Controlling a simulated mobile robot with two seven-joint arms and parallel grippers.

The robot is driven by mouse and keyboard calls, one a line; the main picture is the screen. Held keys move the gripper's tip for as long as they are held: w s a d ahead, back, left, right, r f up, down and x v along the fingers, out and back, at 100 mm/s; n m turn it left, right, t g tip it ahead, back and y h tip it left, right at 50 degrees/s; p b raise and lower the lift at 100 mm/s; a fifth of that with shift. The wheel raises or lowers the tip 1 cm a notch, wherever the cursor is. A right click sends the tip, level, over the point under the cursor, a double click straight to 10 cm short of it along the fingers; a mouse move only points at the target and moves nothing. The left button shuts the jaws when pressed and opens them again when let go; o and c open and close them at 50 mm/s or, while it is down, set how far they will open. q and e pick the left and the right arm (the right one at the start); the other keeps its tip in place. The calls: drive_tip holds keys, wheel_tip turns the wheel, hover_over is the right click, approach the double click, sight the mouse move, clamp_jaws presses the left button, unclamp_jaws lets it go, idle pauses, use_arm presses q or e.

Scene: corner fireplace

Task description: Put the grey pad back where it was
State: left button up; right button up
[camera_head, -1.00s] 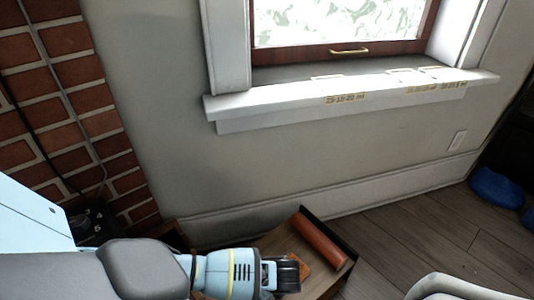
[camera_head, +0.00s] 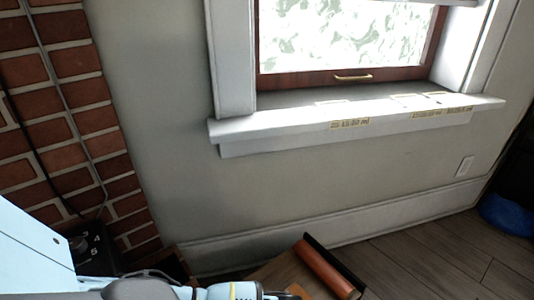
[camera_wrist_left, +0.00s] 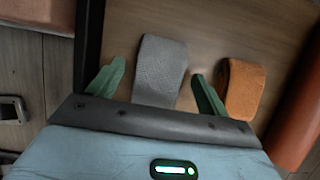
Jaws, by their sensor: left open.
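The grey pad (camera_wrist_left: 164,62) lies on a brown wooden surface (camera_wrist_left: 215,35) in the left wrist view. My left gripper (camera_wrist_left: 156,82) is open, with one green finger on each side of the pad. The pad's near end is hidden behind the gripper body. I cannot tell whether the fingers touch it. In the head view, my left gripper (camera_head: 284,296) is at the bottom edge, largely cut off, and the grey pad is not visible. My right gripper is not in view.
An orange pad (camera_wrist_left: 244,88) lies just right of the right finger. A reddish-brown roll (camera_head: 323,268) lies along the wooden surface's dark right edge. A wall with a window sill (camera_head: 360,120) stands behind, a brick column (camera_head: 85,120) at left.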

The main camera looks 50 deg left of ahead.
use_arm(q)
drive_tip(key=p+v, duration=0.5)
drive_tip(key=v, duration=0.7)
drive_tip(key=shift+p, duration=0.3)
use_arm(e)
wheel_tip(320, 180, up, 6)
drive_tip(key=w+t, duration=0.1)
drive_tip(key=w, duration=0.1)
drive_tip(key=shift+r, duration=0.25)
use_arm(q)
drive_tip(key=shift+a, duration=0.1)
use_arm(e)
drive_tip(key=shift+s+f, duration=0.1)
